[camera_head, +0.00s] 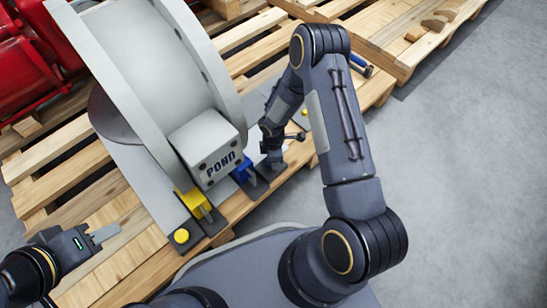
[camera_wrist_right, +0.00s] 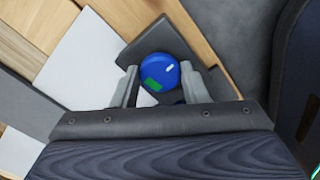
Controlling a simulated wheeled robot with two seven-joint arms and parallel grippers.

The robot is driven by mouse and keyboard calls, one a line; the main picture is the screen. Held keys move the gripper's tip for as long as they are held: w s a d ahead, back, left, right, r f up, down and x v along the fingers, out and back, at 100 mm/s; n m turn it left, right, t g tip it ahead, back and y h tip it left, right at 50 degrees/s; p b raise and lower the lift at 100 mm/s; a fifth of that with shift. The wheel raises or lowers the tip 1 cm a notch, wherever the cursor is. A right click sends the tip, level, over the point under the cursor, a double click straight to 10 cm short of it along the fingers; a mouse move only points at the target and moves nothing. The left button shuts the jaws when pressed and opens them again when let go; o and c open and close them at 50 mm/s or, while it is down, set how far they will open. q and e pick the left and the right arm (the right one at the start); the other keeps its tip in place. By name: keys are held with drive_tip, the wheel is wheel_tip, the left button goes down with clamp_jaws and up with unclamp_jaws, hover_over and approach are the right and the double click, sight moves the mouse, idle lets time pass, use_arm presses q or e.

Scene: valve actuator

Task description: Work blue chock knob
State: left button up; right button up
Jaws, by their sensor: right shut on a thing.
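The blue knob (camera_wrist_right: 158,72) is round, with a white mark and a green patch on its top. In the right wrist view it sits between the two fingers of my right gripper (camera_wrist_right: 160,86), which is shut on it. In the head view the right gripper (camera_head: 275,158) is at the base, right of the blue chock (camera_head: 243,170), and hides the knob. The blue chock stands at the foot of the grey block marked POND (camera_head: 208,150). My left gripper (camera_head: 104,234) is over the pallet at lower left, apart from everything; its finger gap is unclear.
A yellow chock (camera_head: 195,202) and yellow knob (camera_head: 181,236) are left of the blue chock. The large grey wheel-like body (camera_head: 135,70) rises behind. Wooden pallets (camera_head: 60,150) lie under the assembly. Red parts (camera_head: 25,70) stand at upper left. Grey floor is clear at right.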

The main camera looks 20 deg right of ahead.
drive_tip(key=o, duration=1)
wheel_tip(320, 180, up, 7)
drive_tip(key=p, duration=0.3)
drive_tip(key=shift+f, duration=0.1)
drive_tip(key=shift+r, duration=0.5)
drive_tip(key=shift+r, duration=0.1)
